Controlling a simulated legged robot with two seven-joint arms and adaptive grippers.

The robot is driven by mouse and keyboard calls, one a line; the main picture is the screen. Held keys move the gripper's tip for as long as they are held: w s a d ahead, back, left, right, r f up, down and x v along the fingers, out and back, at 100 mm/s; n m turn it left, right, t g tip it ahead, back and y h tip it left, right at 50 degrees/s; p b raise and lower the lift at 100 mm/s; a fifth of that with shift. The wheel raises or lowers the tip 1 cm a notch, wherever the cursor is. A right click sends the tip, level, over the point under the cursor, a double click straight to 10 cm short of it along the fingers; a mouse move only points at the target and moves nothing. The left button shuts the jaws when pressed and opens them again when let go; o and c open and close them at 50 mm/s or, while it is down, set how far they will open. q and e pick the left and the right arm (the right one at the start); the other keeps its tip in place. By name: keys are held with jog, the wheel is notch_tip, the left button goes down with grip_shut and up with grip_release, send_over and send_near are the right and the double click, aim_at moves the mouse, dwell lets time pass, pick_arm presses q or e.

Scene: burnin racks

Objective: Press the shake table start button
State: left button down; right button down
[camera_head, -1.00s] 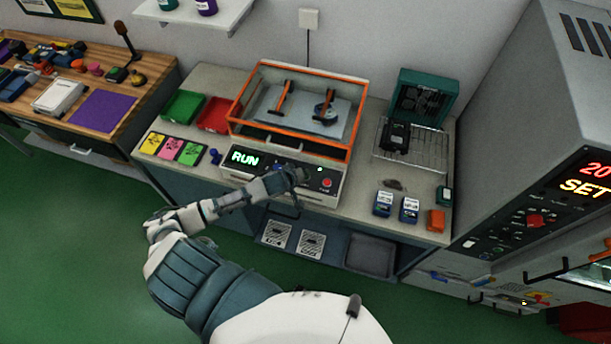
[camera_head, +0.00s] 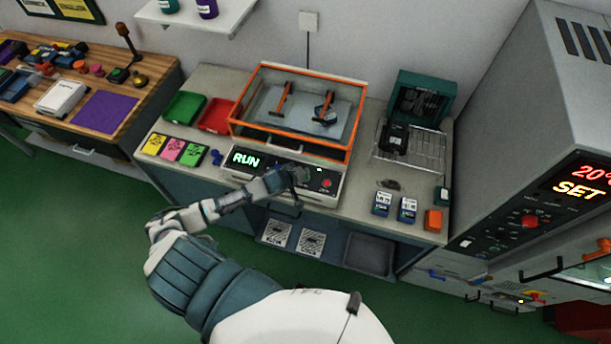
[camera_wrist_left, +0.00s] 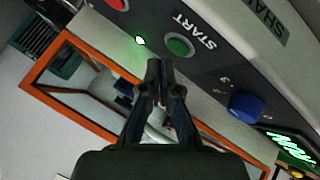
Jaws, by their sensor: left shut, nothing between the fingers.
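The shake table (camera_head: 335,190) stands on the grey bench, with an orange-framed top and a front panel. Its display (camera_head: 245,160) reads RUN in green. The green start button (camera_wrist_left: 179,45) sits beside the word START in the left wrist view, with a lit green lamp (camera_wrist_left: 140,41) next to it. My left gripper (camera_head: 300,175) is in front of the panel. In the wrist view its fingertips (camera_wrist_left: 160,66) are shut and empty, a little apart from the button in the picture. My right gripper is not in view.
A blue knob (camera_wrist_left: 245,106) and a red button (camera_head: 326,183) are on the same panel. Green (camera_head: 184,107) and red trays (camera_head: 216,115) stand left of the table. A wire rack (camera_head: 425,150) stands to the right, with a large oven (camera_head: 520,120) beyond.

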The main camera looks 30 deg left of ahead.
pick_arm(q)
notch_tip(320, 180, up, 3)
jog(key=p, duration=0.3)
jog(key=shift+r, duration=1)
